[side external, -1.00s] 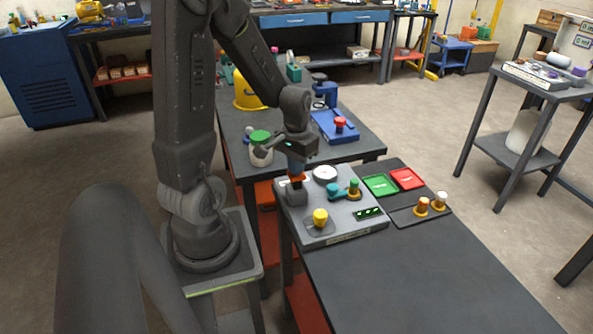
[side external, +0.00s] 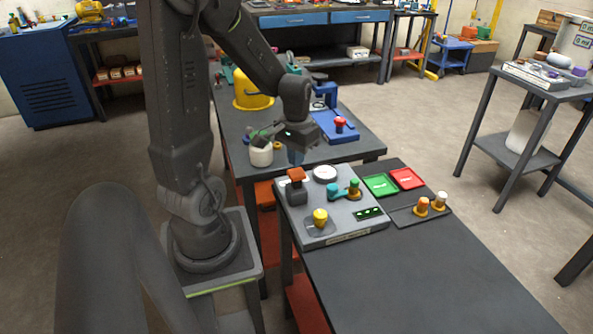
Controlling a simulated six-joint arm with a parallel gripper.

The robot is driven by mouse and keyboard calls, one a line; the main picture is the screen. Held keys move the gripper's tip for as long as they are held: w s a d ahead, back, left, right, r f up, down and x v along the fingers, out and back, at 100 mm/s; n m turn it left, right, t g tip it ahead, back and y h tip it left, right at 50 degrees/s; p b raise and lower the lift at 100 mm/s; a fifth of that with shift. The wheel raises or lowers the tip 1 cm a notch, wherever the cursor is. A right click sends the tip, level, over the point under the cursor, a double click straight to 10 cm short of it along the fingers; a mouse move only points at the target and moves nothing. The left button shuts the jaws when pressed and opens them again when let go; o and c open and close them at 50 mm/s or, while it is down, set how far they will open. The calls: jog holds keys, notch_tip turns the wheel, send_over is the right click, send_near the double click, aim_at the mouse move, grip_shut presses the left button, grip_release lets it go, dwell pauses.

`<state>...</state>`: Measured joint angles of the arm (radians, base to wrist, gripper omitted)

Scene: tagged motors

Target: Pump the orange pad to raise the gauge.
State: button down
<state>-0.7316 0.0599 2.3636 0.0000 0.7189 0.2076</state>
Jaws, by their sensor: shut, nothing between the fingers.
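The orange pad (side external: 296,173) tops a dark block at the back left corner of the grey panel (side external: 345,228). A round white dial (side external: 325,173) sits just right of the pad; its reading is too small to tell. My gripper (side external: 295,158) is shut and empty. Its bluish fingertips point down, just behind and above the pad in the picture, and appear apart from it. The pad's top is in clear view.
The panel also holds a yellow knob (side external: 320,217), a teal and green lever (side external: 345,191) and a small lit display (side external: 369,212). Green (side external: 380,185) and red (side external: 407,178) trays lie to the right. A white jar (side external: 261,153) stands left of my gripper.

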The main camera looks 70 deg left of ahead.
notch_tip(320, 180, up, 6)
jog(key=shift+f, duration=0.1)
dwell(0.4)
jog(key=s+d+r+m+t, duration=0.2)
jog(key=d+r+m, duration=0.1)
jog(key=d, duration=0.7)
jog(key=s+d+r+m+t, duration=0.1)
jog(key=d+r+m+t, duration=0.2)
jog(key=d+r, duration=0.3)
jog(key=d, duration=0.4)
jog(key=shift+s+t, duration=0.3)
jog(key=shift+s, duration=0.05)
dwell(0.5)
